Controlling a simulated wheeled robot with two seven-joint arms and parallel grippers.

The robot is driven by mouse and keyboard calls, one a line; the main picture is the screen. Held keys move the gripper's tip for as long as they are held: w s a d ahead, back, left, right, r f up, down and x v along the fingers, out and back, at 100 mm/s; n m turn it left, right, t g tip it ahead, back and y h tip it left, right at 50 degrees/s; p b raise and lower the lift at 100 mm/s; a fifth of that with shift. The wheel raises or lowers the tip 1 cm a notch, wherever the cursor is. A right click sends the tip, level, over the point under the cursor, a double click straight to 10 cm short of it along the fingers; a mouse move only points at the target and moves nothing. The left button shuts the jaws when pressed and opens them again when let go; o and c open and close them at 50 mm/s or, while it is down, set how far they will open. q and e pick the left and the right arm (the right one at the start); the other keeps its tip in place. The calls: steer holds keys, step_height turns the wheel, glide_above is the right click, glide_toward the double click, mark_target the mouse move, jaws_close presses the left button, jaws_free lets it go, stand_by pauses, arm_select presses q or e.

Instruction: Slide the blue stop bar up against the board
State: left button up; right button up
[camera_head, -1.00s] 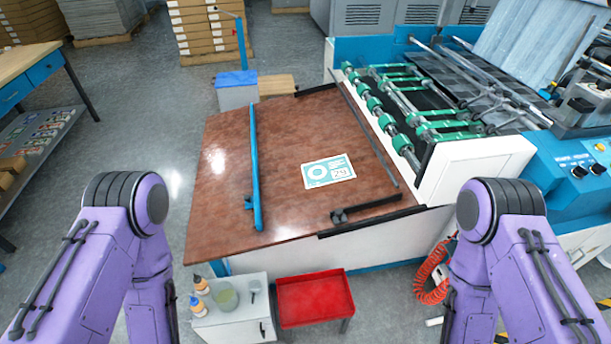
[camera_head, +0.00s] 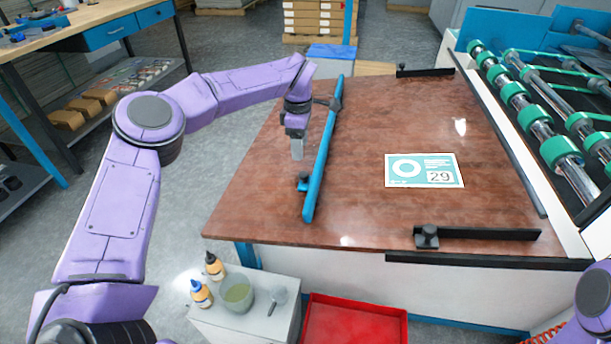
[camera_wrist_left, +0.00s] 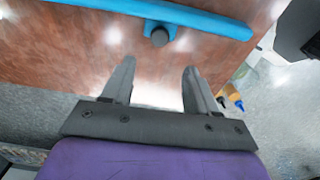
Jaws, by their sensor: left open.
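The blue stop bar (camera_head: 324,155) lies lengthwise on the brown tabletop (camera_head: 262,215), left of the board. The board (camera_head: 425,170) is a flat white and teal panel marked 29, and a gap of bare tabletop separates it from the bar. My left gripper (camera_head: 297,150) points down just left of the bar, apart from it. In the left wrist view its two fingers (camera_wrist_left: 155,85) are spread and empty, with the bar (camera_wrist_left: 160,12) and its dark knob (camera_wrist_left: 158,36) beyond them. My right gripper is out of view.
A black bar with a clamp (camera_head: 480,235) lies at the table's front edge, and another (camera_head: 425,72) at the back. Green rollers (camera_head: 530,110) stand to the right. Below the front edge are a white cabinet (camera_head: 250,318) with bottles and a red tray (camera_head: 355,320).

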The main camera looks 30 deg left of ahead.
mark_target(304, 174)
arm_select(q)
steer(key=f, duration=0.3)
steer(key=f+b, duration=0.1)
steer(key=f, duration=0.5)
steer(key=shift+w+d+f, duration=0.3)
steer(key=shift+d+f, duration=0.1)
jaws_close()
steer(key=shift+r, duration=0.1)
